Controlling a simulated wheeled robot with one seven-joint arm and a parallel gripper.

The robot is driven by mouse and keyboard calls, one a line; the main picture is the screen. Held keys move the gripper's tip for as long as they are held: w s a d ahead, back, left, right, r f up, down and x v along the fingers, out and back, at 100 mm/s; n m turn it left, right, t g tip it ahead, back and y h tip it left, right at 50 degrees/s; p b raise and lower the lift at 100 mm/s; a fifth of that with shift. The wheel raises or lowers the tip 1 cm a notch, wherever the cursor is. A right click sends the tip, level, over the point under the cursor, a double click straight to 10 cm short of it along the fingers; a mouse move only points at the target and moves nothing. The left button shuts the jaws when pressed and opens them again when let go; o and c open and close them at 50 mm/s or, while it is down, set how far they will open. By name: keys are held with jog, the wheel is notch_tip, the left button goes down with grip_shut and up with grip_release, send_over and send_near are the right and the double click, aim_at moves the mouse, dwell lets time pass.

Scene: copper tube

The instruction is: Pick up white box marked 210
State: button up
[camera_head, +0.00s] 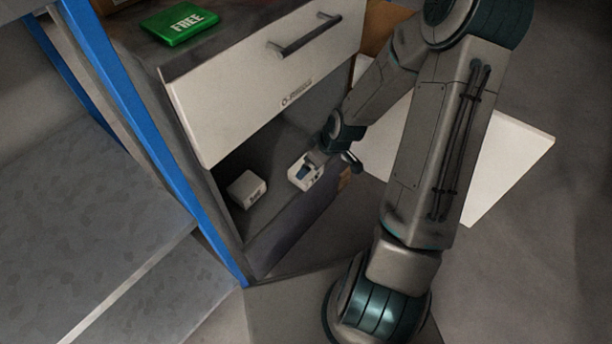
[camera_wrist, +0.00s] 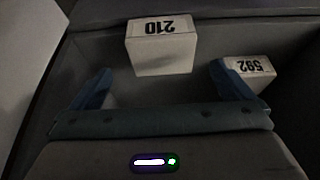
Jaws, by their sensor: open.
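The white box marked 210 (camera_wrist: 160,54) stands ahead of my gripper (camera_wrist: 163,86) in the wrist view, its number upside down. It lies beyond the two blue fingertips, roughly centred between them, and nothing is gripped. My gripper is open and empty. In the head view my gripper (camera_head: 304,172) reaches into the open compartment under the drawer. A small white box (camera_head: 247,188) lies to its left there; its number cannot be read in that view.
A second white box, marked 592 (camera_wrist: 250,70), stands right of the 210 box, behind the right finger. The white drawer front (camera_head: 265,85) overhangs the compartment. A green box marked FREE (camera_head: 180,22) lies on the cabinet top. A blue post (camera_head: 150,140) stands left of the cabinet.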

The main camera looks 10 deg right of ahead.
aim_at(310, 179)
jog(key=b+x, duration=0.4)
jog(key=x, duration=0.4)
jog(key=shift+a+f, duration=0.15)
jog(key=c, duration=1.1)
